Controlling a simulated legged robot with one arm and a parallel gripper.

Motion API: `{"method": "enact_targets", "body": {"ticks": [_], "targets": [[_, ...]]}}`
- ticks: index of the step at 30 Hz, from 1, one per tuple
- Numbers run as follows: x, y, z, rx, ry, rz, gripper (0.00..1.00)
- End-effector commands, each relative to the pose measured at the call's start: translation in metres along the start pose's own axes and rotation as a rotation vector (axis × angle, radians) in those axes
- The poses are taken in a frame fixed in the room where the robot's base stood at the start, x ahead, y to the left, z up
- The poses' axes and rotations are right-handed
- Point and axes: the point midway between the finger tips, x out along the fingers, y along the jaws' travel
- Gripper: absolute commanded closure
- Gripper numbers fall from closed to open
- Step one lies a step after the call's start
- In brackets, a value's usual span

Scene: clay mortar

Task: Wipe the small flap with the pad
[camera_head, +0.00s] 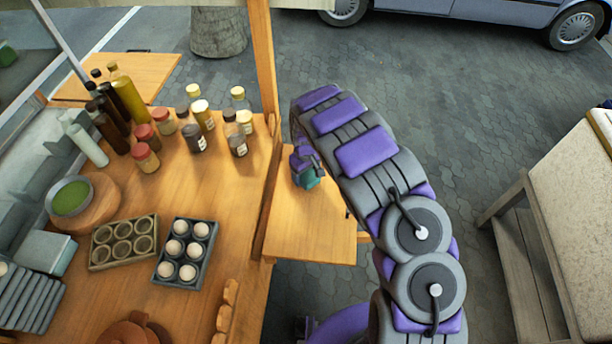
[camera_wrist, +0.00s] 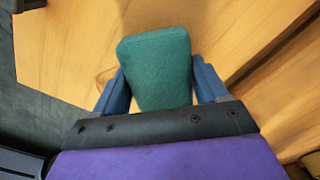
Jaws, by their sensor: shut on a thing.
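The small flap (camera_head: 318,235) is a light wooden board at the right side of the main counter. Its wood also fills much of the wrist view (camera_wrist: 65,60). My gripper (camera_head: 303,170) is over the far left part of the flap. In the wrist view my gripper (camera_wrist: 165,92) has its two blue fingers shut on the teal pad (camera_wrist: 157,65), one on each side. The pad also shows as a small teal patch in the head view (camera_head: 308,179). Whether the pad touches the wood I cannot tell. My arm hides part of the flap's right side.
The counter (camera_head: 200,190) left of the flap holds bottles (camera_head: 125,100), jars (camera_head: 195,138), an egg tray (camera_head: 186,252) and an empty cup tray (camera_head: 124,242). A wooden post (camera_head: 262,60) rises by the flap's far end. A pale table (camera_head: 575,180) stands right, across open paving.

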Motion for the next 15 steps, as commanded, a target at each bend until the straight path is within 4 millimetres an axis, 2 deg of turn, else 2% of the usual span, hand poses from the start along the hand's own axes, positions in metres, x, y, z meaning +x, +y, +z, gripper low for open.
{"method": "enact_targets", "body": {"ticks": [15], "targets": [[-0.049, 0.001, -0.010, 0.000, 0.001, 0.001, 0.55]]}}
